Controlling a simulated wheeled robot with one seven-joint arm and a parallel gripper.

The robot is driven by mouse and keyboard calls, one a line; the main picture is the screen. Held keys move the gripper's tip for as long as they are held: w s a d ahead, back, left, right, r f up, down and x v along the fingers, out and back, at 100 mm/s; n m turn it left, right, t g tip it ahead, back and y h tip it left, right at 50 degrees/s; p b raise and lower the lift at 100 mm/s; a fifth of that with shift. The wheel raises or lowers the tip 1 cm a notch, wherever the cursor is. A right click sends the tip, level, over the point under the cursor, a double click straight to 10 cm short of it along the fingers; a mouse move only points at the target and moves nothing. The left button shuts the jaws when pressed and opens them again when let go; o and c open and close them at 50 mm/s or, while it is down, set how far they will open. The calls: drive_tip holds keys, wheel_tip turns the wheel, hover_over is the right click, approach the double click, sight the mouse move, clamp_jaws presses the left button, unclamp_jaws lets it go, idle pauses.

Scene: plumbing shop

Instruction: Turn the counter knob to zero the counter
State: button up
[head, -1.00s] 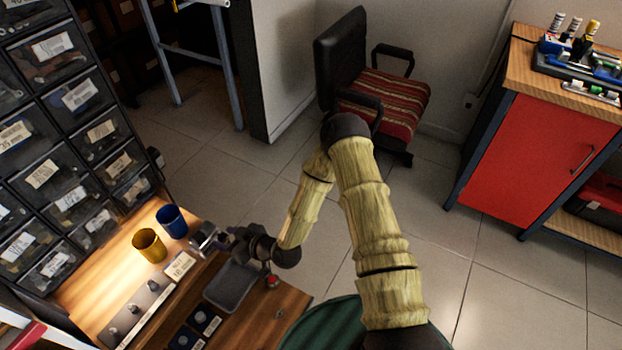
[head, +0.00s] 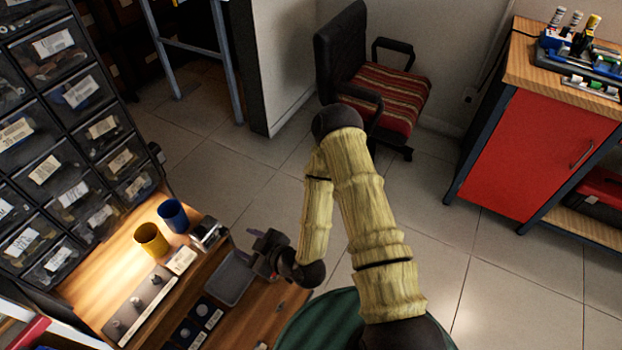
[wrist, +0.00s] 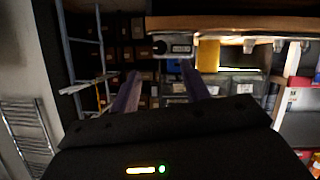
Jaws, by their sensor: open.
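The counter (head: 207,233) is a small metallic box on the workbench, right of the blue cup. In the wrist view the counter (wrist: 180,45) shows a pale display window, with a dark round knob (wrist: 160,47) at its left side. My gripper (head: 258,242) is to the right of the counter in the head view, with a clear gap between them. In the wrist view my gripper (wrist: 160,72) has its two fingers spread apart with nothing between them, and the knob shows beyond the gap. The counter's digits are too small to read.
A blue cup (head: 173,215) and a yellow cup (head: 151,239) stand left of the counter. A white label (head: 181,261), a grey tray (head: 230,277) and a strip of fittings (head: 140,306) lie nearby. Drawer cabinets (head: 60,150) rise at left.

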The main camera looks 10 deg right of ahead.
drive_tip(key=p+v, duration=0.8)
drive_tip(key=v, duration=0.1)
drive_tip(key=w+d+r+m+g+h+p, duration=0.1)
drive_tip(key=w+d+r+g+h+p, duration=0.1)
drive_tip(key=r, duration=0.6)
drive_tip(key=w+d+r+m+g+h+p, duration=0.2)
drive_tip(key=w+d+r+h, duration=0.3)
drive_tip(key=d+r, duration=0.3)
drive_tip(key=shift+w+d+r+p, duration=0.15)
drive_tip(key=shift+w+d+p, duration=0.45)
drive_tip(key=shift+p, duration=0.3)
